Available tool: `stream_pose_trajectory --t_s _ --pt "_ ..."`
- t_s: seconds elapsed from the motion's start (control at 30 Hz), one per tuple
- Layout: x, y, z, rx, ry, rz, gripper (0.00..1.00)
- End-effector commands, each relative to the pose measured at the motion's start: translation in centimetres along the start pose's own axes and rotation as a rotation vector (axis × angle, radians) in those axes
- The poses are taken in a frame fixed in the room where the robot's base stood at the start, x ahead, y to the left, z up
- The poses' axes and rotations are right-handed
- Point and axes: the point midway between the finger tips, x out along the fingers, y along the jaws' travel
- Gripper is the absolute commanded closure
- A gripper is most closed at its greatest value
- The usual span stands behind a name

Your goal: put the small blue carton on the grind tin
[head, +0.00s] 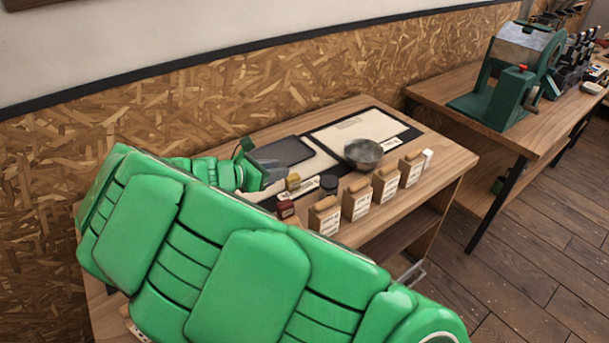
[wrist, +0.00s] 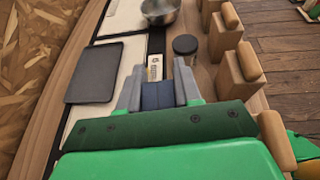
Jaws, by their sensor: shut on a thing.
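The small blue carton (wrist: 158,95) is between the grey fingers of my gripper (wrist: 157,92) in the wrist view, and the jaws are shut on it. In the head view my gripper (head: 276,178) is low over the table and I cannot make out the carton there. A round dark tin with a black lid (wrist: 186,46), which looks like the grind tin, stands just beyond and right of the fingers. It also shows in the head view (head: 329,184), right of my gripper. I cannot tell whether the carton touches the table.
A label card (wrist: 155,68) lies ahead of the fingers. Several cork-lidded canisters (head: 356,200) line the front edge. A metal bowl (head: 363,153) and a dark slab (wrist: 93,73) lie farther back.

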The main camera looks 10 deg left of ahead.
Motion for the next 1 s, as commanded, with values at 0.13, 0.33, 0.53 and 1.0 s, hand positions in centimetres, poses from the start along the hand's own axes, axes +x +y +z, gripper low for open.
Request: stream_pose_trajectory --t_s 0.13,0.33,0.53,1.0 --pt "1.2 -2.5 2.0 0.001 -0.006 -0.014 0.96" --pt "2.9 -6.2 4.7 0.006 -0.009 -0.032 0.96" --pt "4.5 -10.4 7.1 0.015 -0.008 -0.052 0.96" --pt "6.5 -16.4 10.0 0.037 0.003 -0.083 0.96"
